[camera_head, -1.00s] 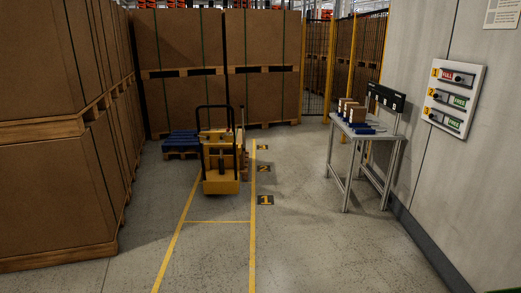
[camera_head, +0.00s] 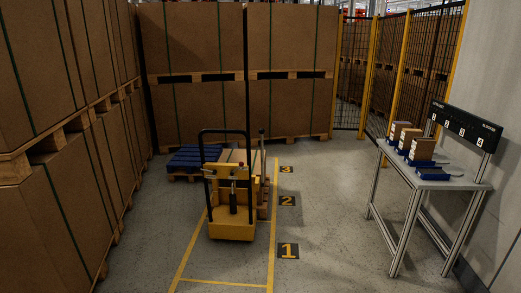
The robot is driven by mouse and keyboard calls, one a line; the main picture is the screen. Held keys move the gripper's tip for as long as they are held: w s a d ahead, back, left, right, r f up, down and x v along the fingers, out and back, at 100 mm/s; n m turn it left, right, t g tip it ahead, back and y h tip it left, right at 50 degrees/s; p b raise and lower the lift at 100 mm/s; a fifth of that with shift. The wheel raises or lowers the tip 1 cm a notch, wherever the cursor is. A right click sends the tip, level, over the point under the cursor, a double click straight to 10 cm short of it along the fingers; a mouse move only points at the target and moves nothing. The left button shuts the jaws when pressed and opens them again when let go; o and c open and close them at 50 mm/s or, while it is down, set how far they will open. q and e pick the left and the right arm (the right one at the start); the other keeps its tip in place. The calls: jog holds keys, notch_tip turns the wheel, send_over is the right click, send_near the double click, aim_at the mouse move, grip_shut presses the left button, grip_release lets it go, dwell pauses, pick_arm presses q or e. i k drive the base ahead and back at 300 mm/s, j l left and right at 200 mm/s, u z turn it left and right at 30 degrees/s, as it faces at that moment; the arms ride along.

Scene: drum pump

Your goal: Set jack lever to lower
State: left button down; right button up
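The yellow pallet jack (camera_head: 232,205) stands on the floor left of centre, with a black hoop handle (camera_head: 225,132) on top. A thin upright lever with a small knob (camera_head: 262,142) shows at its right side. I cannot tell for sure whether this is the jack lever, or how it is set. The jack stands between yellow floor lines, well ahead of me. Neither of my grippers shows in the view.
A blue pallet (camera_head: 190,159) lies behind the jack on the left. Tall cartons stand on pallets at left (camera_head: 70,220) and back (camera_head: 200,45). A grey table (camera_head: 440,182) with small boxes stands at right. Floor markers 1 (camera_head: 288,251), 2 and 3 lie right of the jack. The near floor is clear.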

aim_at(241, 164)
jog(key=i+j+z, duration=0.2)
jog(key=i, duration=0.4)
jog(key=i+j+z, duration=0.15)
jog(key=i+j, duration=0.25)
jog(key=i, duration=0.2)
jog(key=i+j+z, duration=0.2)
jog(key=i+j, duration=0.2)
jog(key=i, duration=0.15)
jog(key=i+j+z, duration=0.3)
jog(key=j, duration=0.25)
jog(key=i+j+z, duration=0.15)
jog(key=j, duration=0.15)
jog(key=i+j+z, duration=0.15)
jog(key=j, duration=0.15)
